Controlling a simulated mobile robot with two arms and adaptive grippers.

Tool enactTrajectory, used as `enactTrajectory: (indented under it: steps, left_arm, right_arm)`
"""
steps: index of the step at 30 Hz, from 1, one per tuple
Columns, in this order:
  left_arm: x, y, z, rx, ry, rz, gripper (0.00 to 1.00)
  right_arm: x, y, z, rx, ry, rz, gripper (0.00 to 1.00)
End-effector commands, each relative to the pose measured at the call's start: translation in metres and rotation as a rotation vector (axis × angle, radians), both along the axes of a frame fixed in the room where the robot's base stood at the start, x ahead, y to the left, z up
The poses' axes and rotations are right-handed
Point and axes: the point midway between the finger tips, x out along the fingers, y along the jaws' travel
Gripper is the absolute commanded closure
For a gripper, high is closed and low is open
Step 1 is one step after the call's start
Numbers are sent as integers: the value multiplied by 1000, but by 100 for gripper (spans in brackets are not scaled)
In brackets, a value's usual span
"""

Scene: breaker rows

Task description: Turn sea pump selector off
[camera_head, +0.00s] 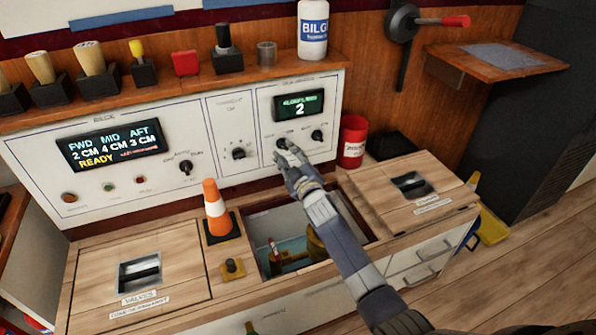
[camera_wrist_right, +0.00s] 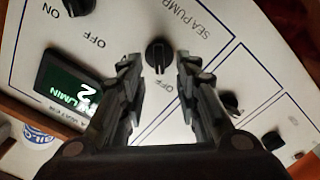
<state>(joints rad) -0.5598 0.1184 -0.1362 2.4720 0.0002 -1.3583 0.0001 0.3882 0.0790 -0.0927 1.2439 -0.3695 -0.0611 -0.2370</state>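The sea pump selector is a small black knob (camera_wrist_right: 158,55) on the white panel. In the right wrist view it stands near the "SEA PUMP" lettering, with an "OFF" mark just below it. My right gripper (camera_wrist_right: 158,66) is open, with one finger on each side of the knob; gaps show between the fingers and the knob. In the head view my right gripper (camera_head: 288,154) is at the panel below the green display (camera_head: 299,105) reading 2, and mostly hides the knob. The knob's exact pointing direction is hard to tell. My left gripper is not in view.
Another black knob (camera_head: 317,135) sits to the right, and one (camera_head: 238,153) to the left. An orange cone (camera_head: 214,203) stands on the counter beside an open hatch under my right arm. A red can (camera_head: 352,142) stands right of the panel.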

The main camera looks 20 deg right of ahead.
Motion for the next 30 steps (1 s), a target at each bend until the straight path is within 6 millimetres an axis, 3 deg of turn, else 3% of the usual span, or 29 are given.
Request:
enactTrajectory:
  steps: [15, 21, 30]
  left_arm:
    - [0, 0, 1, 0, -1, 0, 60]
    - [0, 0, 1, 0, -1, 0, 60]
    - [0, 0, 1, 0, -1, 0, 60]
  right_arm:
    - [-82, -3, -1, -1, 1, 0, 70]
    - [-93, -3, 0, -1, 1, -1, 70]
    - [-94, -3, 0, -1, 1, -1, 70]
